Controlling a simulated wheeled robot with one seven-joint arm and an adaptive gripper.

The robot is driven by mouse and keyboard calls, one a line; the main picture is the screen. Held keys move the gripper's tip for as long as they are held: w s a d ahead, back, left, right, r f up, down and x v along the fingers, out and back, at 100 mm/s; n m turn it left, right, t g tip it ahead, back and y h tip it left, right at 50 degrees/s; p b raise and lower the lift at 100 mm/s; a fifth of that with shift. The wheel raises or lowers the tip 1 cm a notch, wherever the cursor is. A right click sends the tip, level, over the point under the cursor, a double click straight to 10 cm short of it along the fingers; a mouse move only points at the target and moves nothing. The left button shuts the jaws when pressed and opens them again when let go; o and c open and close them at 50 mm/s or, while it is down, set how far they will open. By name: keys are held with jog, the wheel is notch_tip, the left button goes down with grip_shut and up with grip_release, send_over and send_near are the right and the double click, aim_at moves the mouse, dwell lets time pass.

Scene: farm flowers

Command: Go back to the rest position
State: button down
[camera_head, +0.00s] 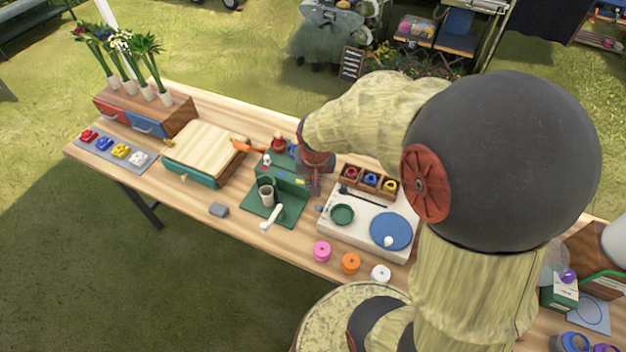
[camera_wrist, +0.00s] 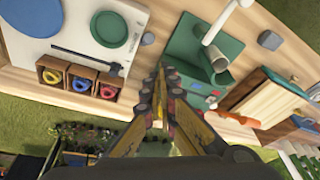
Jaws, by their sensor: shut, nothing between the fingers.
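My gripper (camera_wrist: 162,100) is shut and empty in the wrist view, with its fingertips together. It hangs over the wooden table between the green stand and the white board. In the head view my gripper (camera_head: 312,180) is partly hidden by my arm. The green stand (camera_head: 283,212) has a grey cup (camera_head: 266,194) and a white handle (camera_head: 271,216) at its front. The white board (camera_head: 340,232) carries a green disc, a blue disc and a dark rod, with small wooden boxes of coloured rings behind.
A wooden box with a green drawer (camera_head: 192,173) and a cabinet (camera_head: 135,124) with flower vases stand on the left. Pink (camera_head: 322,251), orange (camera_head: 351,263) and white spools (camera_head: 380,273) line the table's front edge. A grey block (camera_head: 219,210) lies left of the green stand.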

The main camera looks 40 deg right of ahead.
dwell(0.4)
jog(key=s+a+r+n+t+b, duration=0.1)
jog(key=s+a+r+n, duration=0.2)
jog(key=s+a+r, duration=0.3)
jog(key=s+a+r+n+t+y, duration=0.1)
jog(key=s+a+r+n, duration=0.2)
jog(key=s+a+r, duration=0.4)
notch_tip(320, 180, up, 5)
jog(key=shift+s+f+n+t+b, duration=0.1)
jog(key=shift+s+n+t+b, duration=0.2)
jog(key=shift+t+b, duration=0.1)
